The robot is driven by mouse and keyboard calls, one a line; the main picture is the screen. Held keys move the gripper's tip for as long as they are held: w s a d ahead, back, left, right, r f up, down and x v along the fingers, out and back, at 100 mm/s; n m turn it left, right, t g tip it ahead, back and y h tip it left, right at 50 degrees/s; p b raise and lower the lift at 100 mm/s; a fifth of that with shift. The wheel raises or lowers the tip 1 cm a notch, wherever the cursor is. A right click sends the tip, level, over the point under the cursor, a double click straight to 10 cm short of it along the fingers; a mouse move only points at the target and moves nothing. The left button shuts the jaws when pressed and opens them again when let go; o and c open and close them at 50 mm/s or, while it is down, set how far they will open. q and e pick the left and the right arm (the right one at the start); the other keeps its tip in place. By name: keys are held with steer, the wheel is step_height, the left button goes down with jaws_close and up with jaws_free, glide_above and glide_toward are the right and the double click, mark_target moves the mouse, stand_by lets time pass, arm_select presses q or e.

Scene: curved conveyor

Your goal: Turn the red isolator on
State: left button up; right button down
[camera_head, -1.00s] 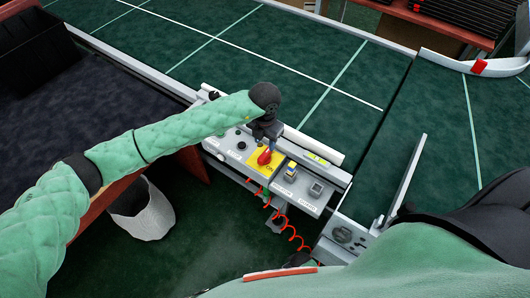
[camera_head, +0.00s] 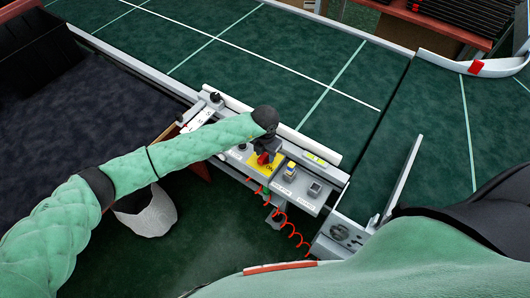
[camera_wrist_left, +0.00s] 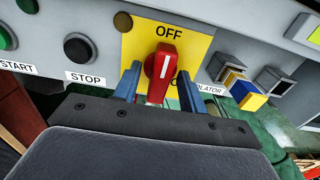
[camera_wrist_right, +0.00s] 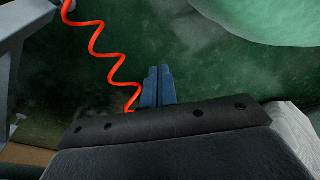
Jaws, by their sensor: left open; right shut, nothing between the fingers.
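The red isolator (camera_wrist_left: 162,72) is a red rotary handle with a white line on a yellow plate (camera_wrist_left: 197,48). In the left wrist view its line runs nearly upright, its upper end toward the word OFF. My left gripper (camera_wrist_left: 166,84) is open, with one blue finger on each side of the handle; I cannot tell whether they touch it. In the head view the red handle (camera_head: 264,158) shows just below my left gripper (camera_head: 266,150). My right gripper (camera_wrist_right: 158,86) is shut and empty over the dark green floor in the right wrist view.
The grey control panel also carries a black STOP button (camera_wrist_left: 78,48), a green START button (camera_wrist_left: 6,38) and a blue-and-yellow switch (camera_wrist_left: 244,90). A red coiled cable (camera_head: 284,216) hangs below the panel, and it passes near my right gripper (camera_wrist_right: 104,55). The green conveyor (camera_head: 250,70) lies behind.

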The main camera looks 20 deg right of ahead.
arm_select(q)
steer(key=shift+c, duration=0.4)
jaws_close()
